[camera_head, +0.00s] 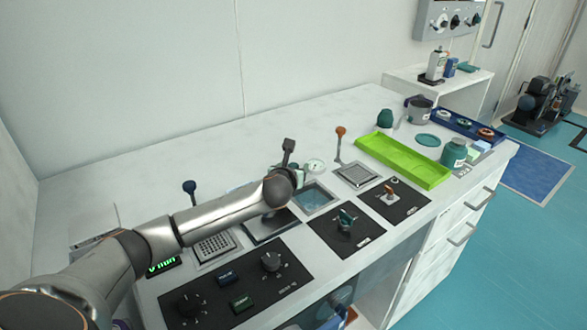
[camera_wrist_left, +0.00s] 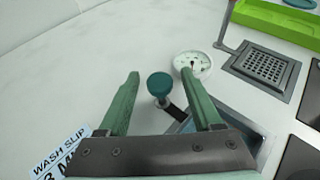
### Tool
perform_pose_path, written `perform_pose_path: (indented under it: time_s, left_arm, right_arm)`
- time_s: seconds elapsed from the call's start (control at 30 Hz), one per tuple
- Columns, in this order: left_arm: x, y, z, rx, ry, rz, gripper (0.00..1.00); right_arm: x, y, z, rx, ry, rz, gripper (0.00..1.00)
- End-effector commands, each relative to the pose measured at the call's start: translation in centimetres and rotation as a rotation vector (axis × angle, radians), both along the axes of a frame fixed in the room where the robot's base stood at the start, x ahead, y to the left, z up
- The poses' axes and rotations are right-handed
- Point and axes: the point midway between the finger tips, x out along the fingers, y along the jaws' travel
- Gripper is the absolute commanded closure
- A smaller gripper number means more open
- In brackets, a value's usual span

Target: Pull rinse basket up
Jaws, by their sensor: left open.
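My left gripper (camera_wrist_left: 160,73) is open, with its two green fingers spread on either side of a round teal knob (camera_wrist_left: 159,86). The fingers do not appear to touch the knob. The knob tops a dark handle stem (camera_wrist_left: 176,113) that runs toward a square blue basin (camera_wrist_left: 243,128). The basin also shows in the head view (camera_head: 318,197), just right of my left arm's end. I cannot tell the basket below this handle. My right gripper is out of view.
A blue-knobbed lever (camera_head: 190,187) and perforated basket (camera_head: 214,246) stand to the left. An orange-knobbed lever (camera_head: 340,131) and basket (camera_head: 357,175) stand to the right, near a gauge (camera_wrist_left: 193,65) and green tray (camera_head: 404,160). Dark control panels (camera_head: 240,300) line the front. The back counter is clear.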

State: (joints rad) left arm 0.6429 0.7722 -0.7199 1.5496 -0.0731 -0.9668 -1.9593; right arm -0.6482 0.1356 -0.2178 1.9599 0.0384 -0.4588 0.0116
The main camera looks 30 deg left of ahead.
Motion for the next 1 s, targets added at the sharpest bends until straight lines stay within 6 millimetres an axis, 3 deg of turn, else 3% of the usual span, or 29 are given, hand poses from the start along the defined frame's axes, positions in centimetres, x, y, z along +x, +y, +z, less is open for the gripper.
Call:
perform_pose_path:
  time_s: [0.33,0.9,1.0]
  left_arm:
    - [0.23,0.09,-0.10,0.000,0.000,0.000,0.34]
    - [0.20,0.11,-0.11,0.000,0.000,0.000,0.98]
    - [0.20,0.11,-0.11,0.000,0.000,0.000,1.00]
  right_arm:
    - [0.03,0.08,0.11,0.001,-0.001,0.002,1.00]
    - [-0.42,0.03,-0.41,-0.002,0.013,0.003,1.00]
    - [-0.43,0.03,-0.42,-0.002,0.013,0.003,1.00]
